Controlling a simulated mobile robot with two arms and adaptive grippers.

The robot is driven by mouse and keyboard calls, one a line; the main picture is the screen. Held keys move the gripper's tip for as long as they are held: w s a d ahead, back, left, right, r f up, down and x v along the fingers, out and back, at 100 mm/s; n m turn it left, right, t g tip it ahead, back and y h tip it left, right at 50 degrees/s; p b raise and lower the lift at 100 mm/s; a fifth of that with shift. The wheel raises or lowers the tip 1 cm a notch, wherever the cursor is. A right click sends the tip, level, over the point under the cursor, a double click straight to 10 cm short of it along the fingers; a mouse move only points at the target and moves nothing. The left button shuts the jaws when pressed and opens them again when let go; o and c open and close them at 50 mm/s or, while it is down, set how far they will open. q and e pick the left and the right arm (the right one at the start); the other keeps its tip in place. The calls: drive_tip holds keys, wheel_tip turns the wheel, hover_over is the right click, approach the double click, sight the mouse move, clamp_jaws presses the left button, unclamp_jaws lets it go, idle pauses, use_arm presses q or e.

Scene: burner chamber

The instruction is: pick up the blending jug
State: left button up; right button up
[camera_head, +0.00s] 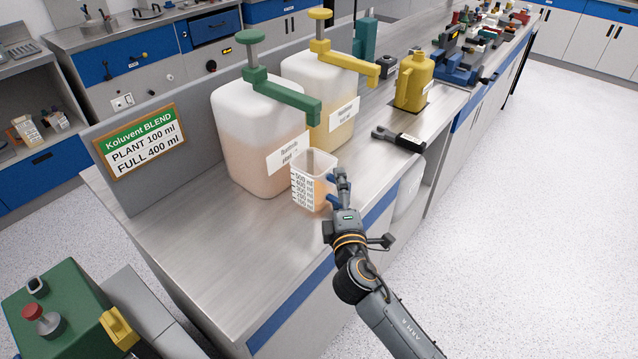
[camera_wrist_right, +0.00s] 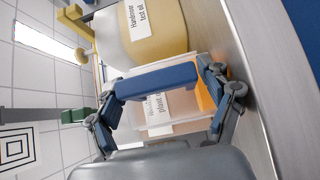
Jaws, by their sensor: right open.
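The blending jug (camera_head: 308,187) is a clear, square-sided jug marked in ml, with orange contents in it. It stands upright on the steel bench, in front of the green-pump container. In the right wrist view its clear wall (camera_wrist_right: 185,126) shows behind a blue bar (camera_wrist_right: 157,82) that looks like its handle. My right gripper (camera_head: 338,190) is at the jug's right side. In the wrist view the gripper (camera_wrist_right: 165,98) is open, its fingers apart near the ends of the blue bar. I cannot tell whether they touch it. My left gripper is not in view.
A green-pump container (camera_head: 245,135) and a yellow-pump container (camera_head: 312,85) stand behind the jug. A black-and-grey tool (camera_head: 398,138) and a yellow can (camera_head: 412,82) are farther right. A Koluvent sign (camera_head: 140,140) stands left. The near-left bench top is clear.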

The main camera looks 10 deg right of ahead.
drive_tip(key=c, duration=1.2)
drive_tip(key=shift+r, duration=0.15)
drive_tip(key=shift+r+p, duration=0.35)
drive_tip(key=shift+r, duration=1.15)
drive_tip(key=shift+r+p, duration=0.45)
drive_tip(key=shift+r, duration=2.95)
